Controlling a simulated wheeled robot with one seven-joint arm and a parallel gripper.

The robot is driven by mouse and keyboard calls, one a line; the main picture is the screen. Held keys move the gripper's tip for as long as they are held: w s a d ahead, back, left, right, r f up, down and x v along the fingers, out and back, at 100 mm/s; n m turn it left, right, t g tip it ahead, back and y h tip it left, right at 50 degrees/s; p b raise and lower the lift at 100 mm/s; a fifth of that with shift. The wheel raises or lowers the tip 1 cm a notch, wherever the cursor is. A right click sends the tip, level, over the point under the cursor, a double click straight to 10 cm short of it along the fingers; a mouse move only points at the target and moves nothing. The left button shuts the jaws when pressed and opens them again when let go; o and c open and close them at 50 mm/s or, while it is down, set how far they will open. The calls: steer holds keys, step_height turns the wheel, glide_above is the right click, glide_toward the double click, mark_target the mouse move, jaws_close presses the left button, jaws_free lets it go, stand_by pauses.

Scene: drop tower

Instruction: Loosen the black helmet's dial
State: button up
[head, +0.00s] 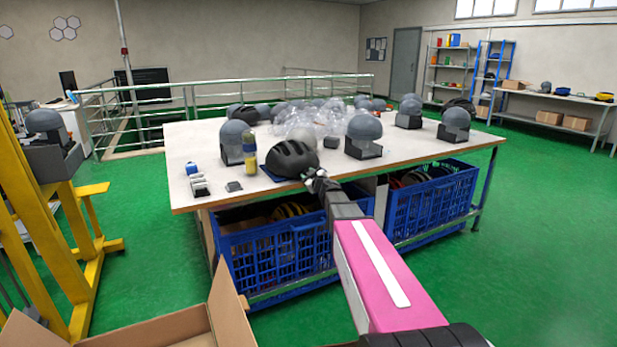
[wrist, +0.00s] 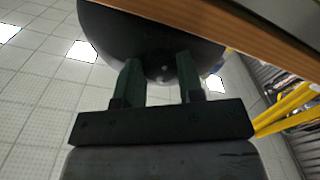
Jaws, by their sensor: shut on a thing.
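The black helmet (head: 291,158) sits on a small blue base at the front edge of the white worktable (head: 190,180). My gripper (head: 314,180) reaches to the helmet's right side from the front. In the wrist view the helmet (wrist: 120,30) is a dark round shape at the top. The two fingers of my gripper (wrist: 160,72) stand apart, one on each side of the helmet's dial (wrist: 160,72), and are shut on it. The dial is dark and small, so its setting cannot be read.
Blue crates (head: 280,250) sit under the table. A yellow frame (head: 40,210) and an open cardboard box (head: 190,325) are at left.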

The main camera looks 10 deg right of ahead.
steer(key=o, duration=0.7)
steer(key=shift+c, duration=0.2)
steer(key=v, duration=1)
steer(key=shift+s+d, duration=0.15)
steer(key=shift+s, duration=0.25)
